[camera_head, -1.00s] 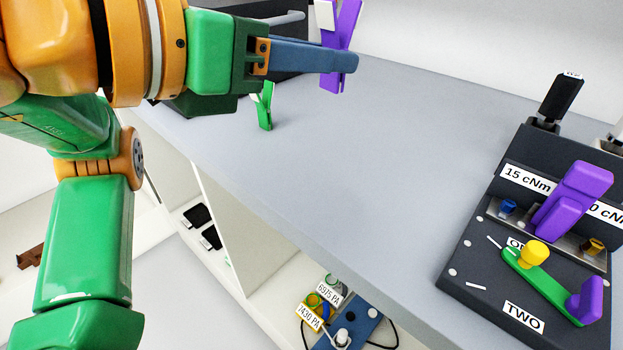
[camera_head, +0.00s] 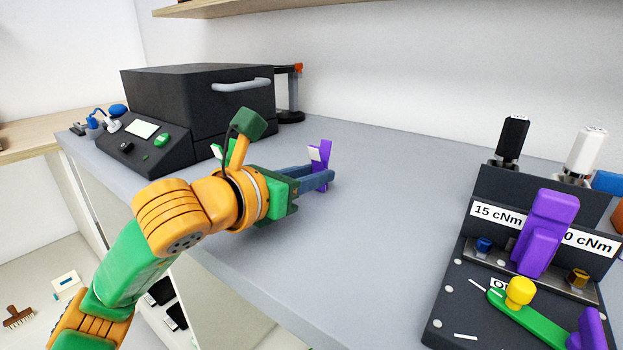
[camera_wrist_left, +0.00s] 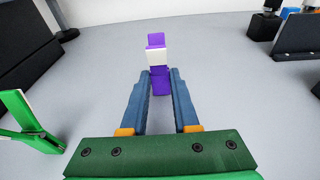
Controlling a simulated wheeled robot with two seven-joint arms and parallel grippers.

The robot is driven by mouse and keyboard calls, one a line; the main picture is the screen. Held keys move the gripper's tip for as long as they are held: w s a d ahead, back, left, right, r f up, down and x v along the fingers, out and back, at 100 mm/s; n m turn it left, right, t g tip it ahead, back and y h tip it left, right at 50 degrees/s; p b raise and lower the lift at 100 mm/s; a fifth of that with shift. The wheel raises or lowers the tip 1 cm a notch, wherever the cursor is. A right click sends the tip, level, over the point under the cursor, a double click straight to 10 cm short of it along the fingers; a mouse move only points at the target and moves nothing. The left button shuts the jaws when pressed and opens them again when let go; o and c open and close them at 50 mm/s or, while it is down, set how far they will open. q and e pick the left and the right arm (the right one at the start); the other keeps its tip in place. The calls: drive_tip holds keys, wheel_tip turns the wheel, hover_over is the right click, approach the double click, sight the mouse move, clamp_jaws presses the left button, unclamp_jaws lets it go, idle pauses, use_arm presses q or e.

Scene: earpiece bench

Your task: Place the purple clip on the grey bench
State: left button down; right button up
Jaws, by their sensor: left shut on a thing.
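The purple clip (camera_head: 326,153) is upright between the fingertips of my left gripper (camera_head: 326,178), with a pale pad on its side. In the left wrist view the clip (camera_wrist_left: 157,58) stands between the two blue fingertips, and the left gripper (camera_wrist_left: 161,80) is shut on it. The clip is low over the grey bench (camera_head: 390,200); I cannot tell whether its lower end touches the top. My right gripper is not in view.
A green clip (camera_wrist_left: 27,118) stands left of my gripper. A black oven-like box (camera_head: 195,100) is at the back left. A dark fixture (camera_head: 460,270) with purple and green parts stands at the right. The bench between is clear.

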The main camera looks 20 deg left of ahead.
use_arm(q)
drive_tip(key=shift+f, duration=0.15)
drive_tip(key=c, duration=0.7)
unclamp_jaws()
drive_tip(key=shift+o, duration=0.2)
drive_tip(key=shift+r, duration=0.35)
drive_tip(key=b+v, duration=0.1)
drive_tip(key=v, duration=1.1)
drive_tip(key=shift+s, duration=0.1)
drive_tip(key=shift+f, duration=0.1)
